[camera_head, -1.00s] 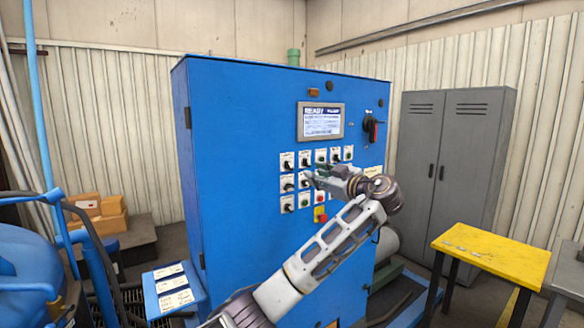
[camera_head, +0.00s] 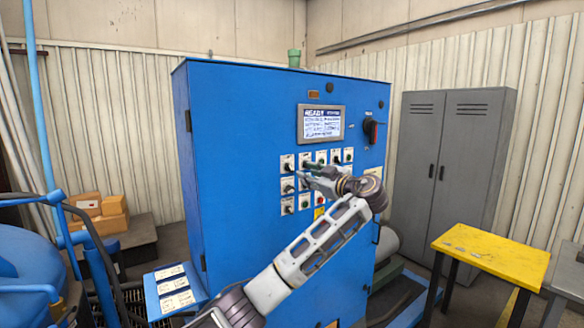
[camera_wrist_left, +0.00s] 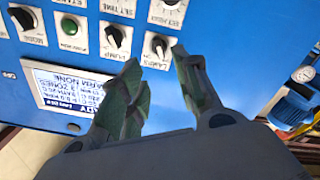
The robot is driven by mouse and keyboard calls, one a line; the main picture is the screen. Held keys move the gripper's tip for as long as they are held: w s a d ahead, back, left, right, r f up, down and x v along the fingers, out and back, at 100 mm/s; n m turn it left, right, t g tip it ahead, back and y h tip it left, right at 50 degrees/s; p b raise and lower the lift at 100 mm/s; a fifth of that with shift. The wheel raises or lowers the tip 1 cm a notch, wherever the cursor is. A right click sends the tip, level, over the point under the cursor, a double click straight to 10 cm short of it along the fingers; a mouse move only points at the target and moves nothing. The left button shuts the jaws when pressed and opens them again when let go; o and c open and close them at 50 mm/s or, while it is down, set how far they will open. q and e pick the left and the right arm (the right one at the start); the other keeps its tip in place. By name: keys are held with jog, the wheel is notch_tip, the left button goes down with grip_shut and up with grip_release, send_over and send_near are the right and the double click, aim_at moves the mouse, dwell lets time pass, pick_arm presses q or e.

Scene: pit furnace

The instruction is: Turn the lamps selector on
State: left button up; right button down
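The lamps selector (camera_wrist_left: 158,47) is a black knob on a white plate labelled LAMPS in the left wrist view, where the panel appears upside down. In the head view it appears to be the leftmost selector (camera_head: 287,163) of the top row on the blue cabinet (camera_head: 235,190). My left gripper (camera_wrist_left: 158,80) is open, with one finger on each side of the line toward the knob. The fingertips are close to the plate; I cannot tell whether they touch it. In the head view my left gripper (camera_head: 304,174) covers part of the second row. My right gripper is not in view.
Other selectors and buttons sit close around, including a neighbouring knob (camera_wrist_left: 114,37) and a green button (camera_wrist_left: 70,25). A display (camera_head: 321,123) is above the rows. A yellow table (camera_head: 490,250) and grey locker (camera_head: 450,150) stand to the right.

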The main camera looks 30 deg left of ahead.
aim_at(291, 168)
pick_arm(q)
jog(key=p+x, duration=0.3)
jog(key=x, duration=0.7)
jog(key=shift+r, duration=0.1)
grip_shut()
